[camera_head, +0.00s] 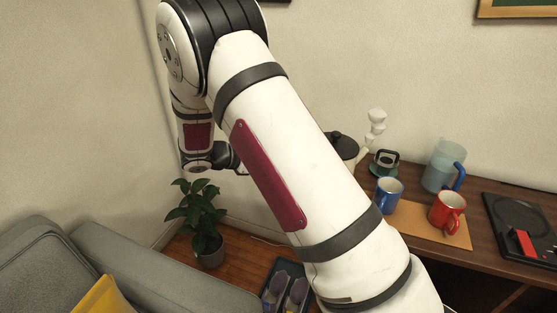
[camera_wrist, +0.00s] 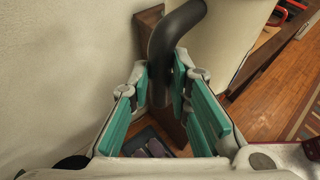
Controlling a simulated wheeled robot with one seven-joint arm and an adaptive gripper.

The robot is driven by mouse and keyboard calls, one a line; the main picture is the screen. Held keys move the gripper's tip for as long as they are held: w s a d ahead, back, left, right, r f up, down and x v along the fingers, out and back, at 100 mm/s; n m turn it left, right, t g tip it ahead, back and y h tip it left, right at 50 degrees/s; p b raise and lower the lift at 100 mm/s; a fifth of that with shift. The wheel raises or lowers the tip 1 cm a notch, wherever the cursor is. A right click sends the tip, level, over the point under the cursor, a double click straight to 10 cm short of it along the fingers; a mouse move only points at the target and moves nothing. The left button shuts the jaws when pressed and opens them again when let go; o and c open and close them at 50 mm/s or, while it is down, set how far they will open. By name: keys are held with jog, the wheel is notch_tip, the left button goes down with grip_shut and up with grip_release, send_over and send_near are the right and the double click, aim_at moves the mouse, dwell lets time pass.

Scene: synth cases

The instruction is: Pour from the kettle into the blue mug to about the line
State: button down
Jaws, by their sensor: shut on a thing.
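The blue mug (camera_head: 388,195) stands upright on a tan mat (camera_head: 410,220) on the wooden sideboard; no fill line or contents can be made out. A black lid with a knob (camera_head: 343,146), apparently the kettle's, shows behind my arm, left of the mug, and looks about level. In the wrist view, the kettle's dark curved handle (camera_wrist: 172,40) lies between the teal pads of my gripper (camera_wrist: 165,90), which is shut on it. The pale kettle body (camera_wrist: 228,35) is to the right of the handle. In the head view my arm hides the gripper and most of the kettle.
A red mug (camera_head: 447,212) stands right of the blue mug, with a translucent blue pitcher (camera_head: 443,165) behind. A black appliance (camera_head: 522,220) is at right. A plant (camera_head: 205,220) stands on the floor.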

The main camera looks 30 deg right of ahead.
jog(key=s+d+r+y+p, duration=0.1)
jog(key=r+p, duration=0.1)
jog(key=s+d+r+m+t+y+p, duration=0.1)
jog(key=d+p, duration=0.1)
jog(key=p, duration=0.1)
jog(key=s+d+r+y+p, duration=0.1)
jog(key=d+r+y+p, duration=0.1)
jog(key=shift+s+d+r+m+t+p, duration=0.2)
jog(key=shift+r+m+t+p, duration=0.1)
jog(key=shift+m+t+p, duration=0.1)
dwell(0.7)
jog(key=shift+f, duration=0.1)
jog(key=shift+m+t+y, duration=0.4)
jog(key=shift+y, duration=0.5)
jog(key=shift+s+d+r+p, duration=0.35)
jog(key=shift+d+p, duration=0.1)
jog(key=shift+d, duration=0.1)
jog(key=shift+s+d+r+p, duration=0.3)
jog(key=shift+s+d+p, duration=0.1)
jog(key=shift+d+p, duration=0.15)
jog(key=shift+s+d+r+p, duration=0.3)
jog(key=shift+s+d+p, duration=0.1)
jog(key=shift+d, duration=0.2)
dwell(1.5)
jog(key=shift+s+d+r+p, duration=0.2)
jog(key=shift+d+r+p, duration=0.05)
jog(key=shift+d+p, duration=0.15)
dwell(0.3)
